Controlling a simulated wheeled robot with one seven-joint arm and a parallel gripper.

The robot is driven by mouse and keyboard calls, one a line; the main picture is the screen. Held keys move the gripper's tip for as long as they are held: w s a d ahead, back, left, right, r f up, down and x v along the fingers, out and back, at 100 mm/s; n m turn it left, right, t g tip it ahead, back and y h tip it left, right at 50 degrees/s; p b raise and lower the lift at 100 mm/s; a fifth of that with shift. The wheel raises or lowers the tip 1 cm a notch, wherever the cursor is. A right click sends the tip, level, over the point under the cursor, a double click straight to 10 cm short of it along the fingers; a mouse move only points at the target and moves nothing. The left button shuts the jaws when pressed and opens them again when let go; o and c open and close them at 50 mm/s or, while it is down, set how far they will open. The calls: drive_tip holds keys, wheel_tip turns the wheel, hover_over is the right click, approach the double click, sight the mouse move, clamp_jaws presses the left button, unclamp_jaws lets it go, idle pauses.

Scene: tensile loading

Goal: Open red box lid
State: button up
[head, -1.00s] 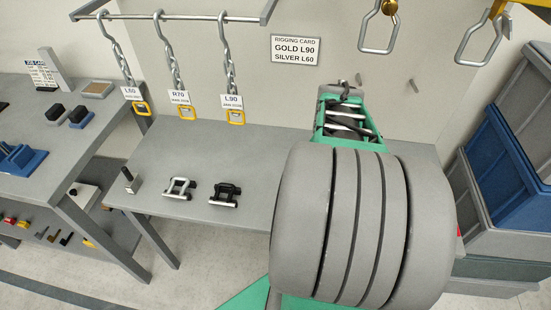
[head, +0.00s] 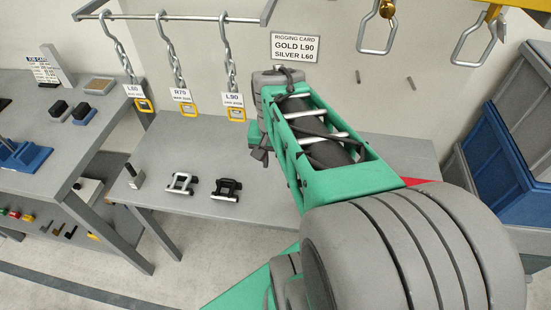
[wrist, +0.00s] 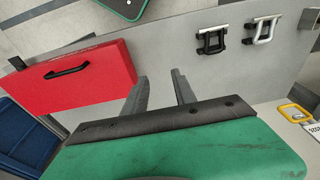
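The red box (wrist: 82,78) lies on the grey table at the left of the wrist view, with a black handle (wrist: 67,71) on its red face. In the head view only a red sliver (head: 418,182) shows beside my arm; the rest is hidden behind it. My gripper (wrist: 160,76) has its two fingers apart with nothing between them. It is to the right of the red box in the wrist view and does not visibly touch it. The lid appears closed, though its edge is hard to make out.
A black shackle (head: 226,190) and a silver shackle (head: 181,183) lie on the table (head: 150,222), near a small upright post (head: 133,177). Chains with tags (head: 232,99) hang from a rail above. Blue and grey bins (head: 506,160) stand at the right.

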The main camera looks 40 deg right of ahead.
drive_tip(key=a+r+n+t+y, duration=0.1)
drive_tip(key=a+r+n+t, duration=0.1)
drive_tip(key=a+n, duration=0.7)
drive_tip(key=a, duration=0.5)
drive_tip(key=shift+a, duration=0.2)
